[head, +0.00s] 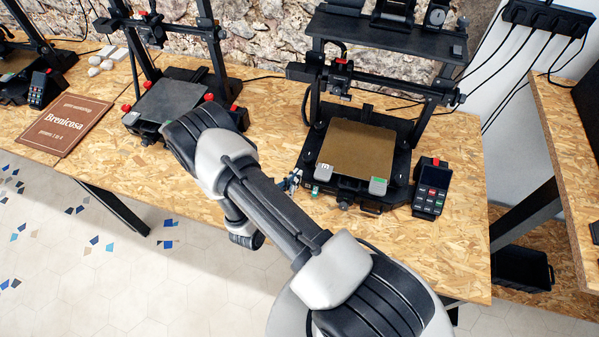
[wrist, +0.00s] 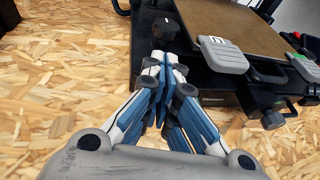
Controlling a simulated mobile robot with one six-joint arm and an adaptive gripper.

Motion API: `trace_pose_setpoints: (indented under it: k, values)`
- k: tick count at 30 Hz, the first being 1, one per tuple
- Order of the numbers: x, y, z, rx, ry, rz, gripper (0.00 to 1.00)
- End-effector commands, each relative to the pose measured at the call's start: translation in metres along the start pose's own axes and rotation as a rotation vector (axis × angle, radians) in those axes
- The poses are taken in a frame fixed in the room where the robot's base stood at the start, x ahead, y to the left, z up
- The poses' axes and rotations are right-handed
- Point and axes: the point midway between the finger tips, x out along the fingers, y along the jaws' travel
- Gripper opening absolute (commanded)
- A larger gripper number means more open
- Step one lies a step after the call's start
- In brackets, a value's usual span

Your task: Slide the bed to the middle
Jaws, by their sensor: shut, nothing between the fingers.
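The right-hand 3D printer carries a brown-gold bed (head: 357,148) on its black base in the head view. The bed's front part also shows in the wrist view (wrist: 222,22), with a grey clip (wrist: 222,55) at its front left corner. My gripper (wrist: 164,60) is shut and empty, its blue and white fingers pointing at the printer's front left. Its tips are by a black knob (wrist: 166,30); I cannot tell whether they touch it. In the head view my gripper (head: 291,180) is small and partly hidden by my arm, left of the bed.
A black keypad control box (head: 431,189) stands right of the printer. A second printer with a dark grey bed (head: 168,103) stands to the left, partly behind my arm. A brown sign (head: 66,125) lies farther left. The wooden table (head: 455,250) has free room in front.

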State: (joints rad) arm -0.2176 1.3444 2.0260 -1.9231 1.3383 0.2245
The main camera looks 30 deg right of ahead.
Motion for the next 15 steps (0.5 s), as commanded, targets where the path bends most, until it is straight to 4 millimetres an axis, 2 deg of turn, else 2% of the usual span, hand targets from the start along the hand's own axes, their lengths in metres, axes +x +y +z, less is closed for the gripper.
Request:
trace_pose_setpoints:
  k: [1,6,15]
  values:
    - [0.009,0.000,0.003,0.004,-0.001,-0.004,0.00]
    - [0.026,0.000,0.009,0.003,-0.001,-0.002,0.00]
    - [0.032,0.001,0.012,0.000,-0.001,0.001,0.00]
